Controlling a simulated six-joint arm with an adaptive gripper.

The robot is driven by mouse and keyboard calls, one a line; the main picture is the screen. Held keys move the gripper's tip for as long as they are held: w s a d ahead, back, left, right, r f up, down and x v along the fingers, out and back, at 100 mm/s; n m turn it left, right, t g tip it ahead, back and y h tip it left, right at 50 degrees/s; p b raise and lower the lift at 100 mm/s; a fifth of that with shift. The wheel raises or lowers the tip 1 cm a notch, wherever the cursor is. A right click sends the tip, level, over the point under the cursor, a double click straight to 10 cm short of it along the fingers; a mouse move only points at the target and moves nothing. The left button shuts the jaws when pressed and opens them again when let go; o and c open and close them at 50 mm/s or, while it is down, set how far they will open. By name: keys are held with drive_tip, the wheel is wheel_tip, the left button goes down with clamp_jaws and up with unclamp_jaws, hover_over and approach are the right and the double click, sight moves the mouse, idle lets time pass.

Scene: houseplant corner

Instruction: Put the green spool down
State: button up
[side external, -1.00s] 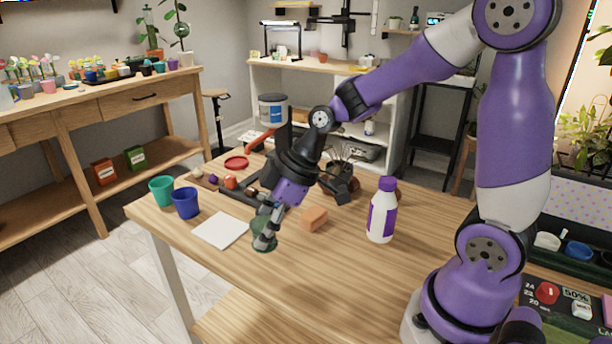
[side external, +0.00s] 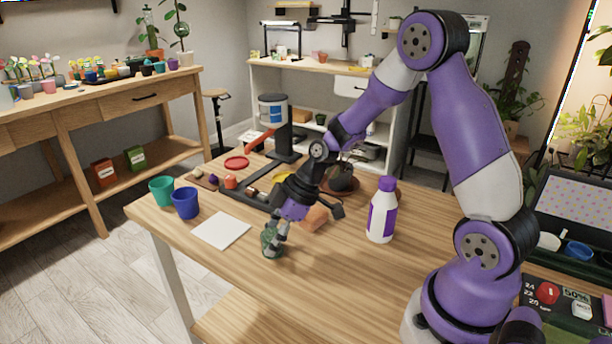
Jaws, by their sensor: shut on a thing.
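The green spool (side external: 272,251) is at the tip of my gripper (side external: 272,236), near the front edge of the wooden table (side external: 310,285). My gripper points down and is shut on the spool; the fingers hide part of it. The spool is at or very close to the tabletop; I cannot tell whether its base touches. A white square sheet (side external: 220,230) lies to the left of the spool, apart from it.
An orange block (side external: 314,219) lies behind my gripper, and a white bottle with a purple label (side external: 382,210) stands to the right. A teal cup (side external: 162,191) and a blue cup (side external: 186,202) stand at the left. The table's front right is clear.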

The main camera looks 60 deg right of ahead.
drive_tip(key=o, duration=1.2)
drive_tip(key=shift+f, duration=0.1)
drive_tip(key=v, duration=1.2)
drive_tip(key=shift+s+a+r+m+t+h, duration=0.25)
drive_tip(key=shift+s+a+r+m+h, duration=0.6)
drive_tip(key=shift+s+m, duration=0.75)
drive_tip(key=shift+s+a+r+m+t+h, duration=0.2)
drive_tip(key=shift+s+a+r+m+h, duration=0.4)
drive_tip(key=shift+s+a+r+m, duration=0.7)
drive_tip(key=shift+s+a+r+m+t+h, duration=0.25)
drive_tip(key=shift+s+a+r+m+h, duration=0.45)
drive_tip(key=shift+s+m, duration=1.1)
drive_tip(key=shift+d, duration=0.1)
